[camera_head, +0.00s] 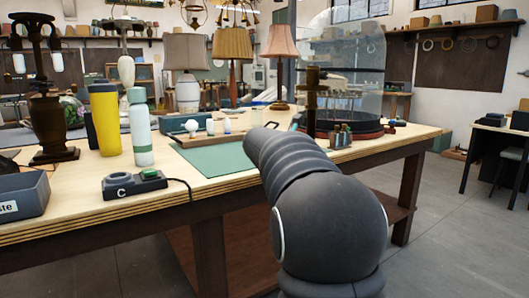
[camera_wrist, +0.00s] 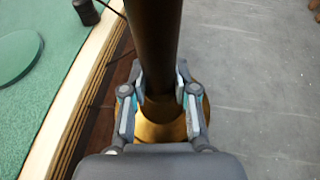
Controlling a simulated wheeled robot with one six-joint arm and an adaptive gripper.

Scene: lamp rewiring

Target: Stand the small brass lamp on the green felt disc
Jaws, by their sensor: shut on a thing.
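My gripper (camera_wrist: 158,85) is shut around the dark upright stem of the lamp (camera_wrist: 153,38) in the wrist view. The lamp's round brass base (camera_wrist: 160,130) shows below and between the fingers. The lamp is beside the table edge, with grey floor visible to its right. The green felt disc (camera_wrist: 17,55) lies on the green mat (camera_wrist: 65,22) at the left of the wrist view, apart from the lamp and bare where it shows.
The workbench (camera_head: 90,205) carries a yellow tumbler (camera_head: 104,118), a pale bottle (camera_head: 140,128) and a black device with a green button (camera_head: 135,183). A glass dome (camera_head: 345,60) stands behind my arm. A small dark cylinder (camera_wrist: 86,11) with a cable sits near the mat's edge.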

